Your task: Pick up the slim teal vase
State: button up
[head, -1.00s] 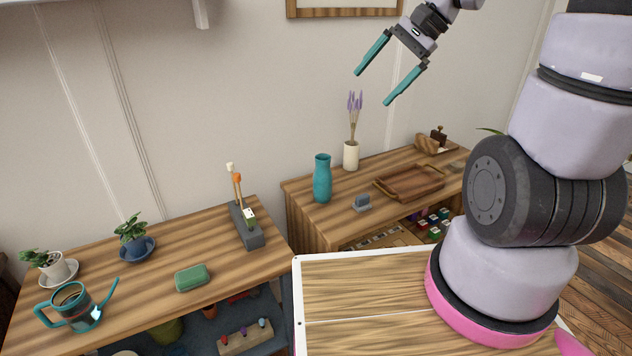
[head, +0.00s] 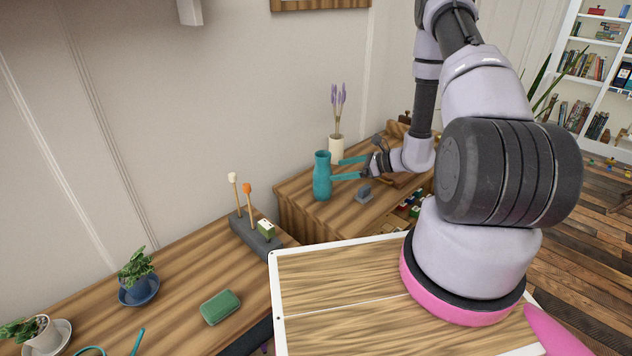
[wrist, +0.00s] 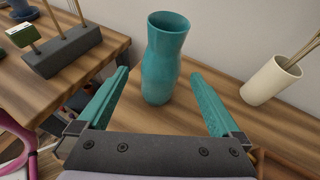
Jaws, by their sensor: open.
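The slim teal vase (head: 322,177) stands upright on the wooden cabinet top near its left end. In the wrist view the vase (wrist: 164,58) is straight ahead, between the lines of the two fingers and just beyond or level with their tips; I cannot tell exactly. My gripper (head: 350,168) has teal fingers, is level at the vase's body height and comes from its right. In the wrist view my gripper (wrist: 158,78) is open, with nothing held between the fingers.
A cream vase with lavender (head: 336,148) stands close behind the teal vase. A small grey object (head: 364,193) sits in front, right of it. A grey holder with upright tools (head: 255,236) and a green block (head: 220,307) are on the left table.

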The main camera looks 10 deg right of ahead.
aim_at(315, 179)
jog(key=shift+m, duration=0.5)
jog(key=x, duration=0.3)
jog(key=f+x, duration=0.1)
jog(key=x, duration=0.3)
jog(key=d+f+x, duration=0.1)
jog(key=x, duration=0.3)
jog(key=shift+w+a+f, duration=0.1)
jog(key=shift+a, duration=0.1)
jog(key=shift+t, duration=0.3)
jog(key=c, duration=1.6)
